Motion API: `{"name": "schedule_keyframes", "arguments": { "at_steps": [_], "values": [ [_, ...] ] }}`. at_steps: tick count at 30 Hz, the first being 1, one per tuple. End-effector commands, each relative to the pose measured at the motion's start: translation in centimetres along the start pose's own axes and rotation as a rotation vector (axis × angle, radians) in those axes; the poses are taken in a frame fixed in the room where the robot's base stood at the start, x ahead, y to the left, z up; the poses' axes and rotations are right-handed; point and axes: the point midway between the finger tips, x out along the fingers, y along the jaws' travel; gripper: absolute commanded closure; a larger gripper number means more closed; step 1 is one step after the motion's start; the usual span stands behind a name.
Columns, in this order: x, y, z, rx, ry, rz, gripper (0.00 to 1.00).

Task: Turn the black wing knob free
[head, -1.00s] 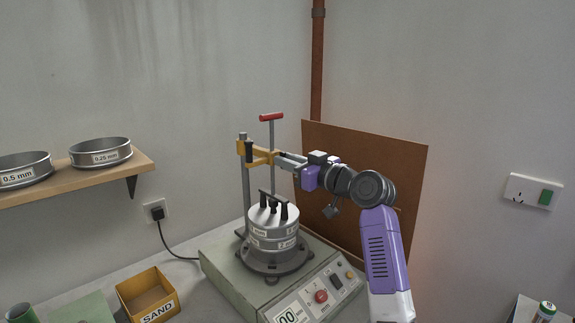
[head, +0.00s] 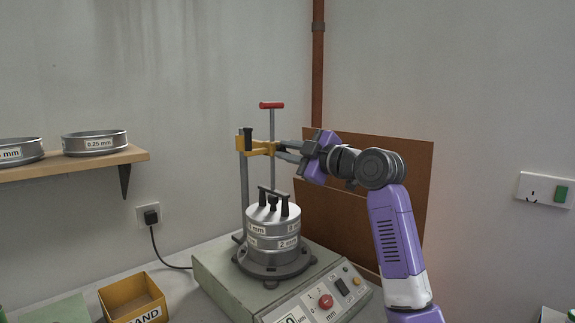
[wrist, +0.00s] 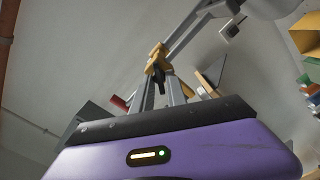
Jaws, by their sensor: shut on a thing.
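A yellow clamp (head: 258,148) sits on a grey upright post beside the rod with the red T-handle (head: 271,106). The black wing knob (head: 281,149) is at the clamp's right end, small and mostly covered by my fingers. My gripper (head: 283,150) reaches in from the right and is shut on this knob. In the wrist view, the dark knob (wrist: 160,82) lies between my two grey fingertips (wrist: 161,88), just under the yellow clamp (wrist: 156,58). A second black part (head: 248,139) stands upright at the clamp's left end, clear of my gripper.
Below the clamp, a sieve stack (head: 273,228) with black knobs on its lid stands on a grey-green shaker (head: 225,283). A brown board (head: 405,190) stands behind my arm. A yellow sand box (head: 135,296) is at lower left. A shelf (head: 100,165) holds sieves.

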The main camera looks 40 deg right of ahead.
Motion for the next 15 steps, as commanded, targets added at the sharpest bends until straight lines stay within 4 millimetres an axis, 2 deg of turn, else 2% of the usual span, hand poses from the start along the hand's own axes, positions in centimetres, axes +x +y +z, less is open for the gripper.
{"name": "schedule_keyframes", "arguments": {
  "at_steps": [15],
  "values": [
    [-0.05, -0.4, 0.35, -0.446, -0.002, -0.001, 1.0]
  ]
}}
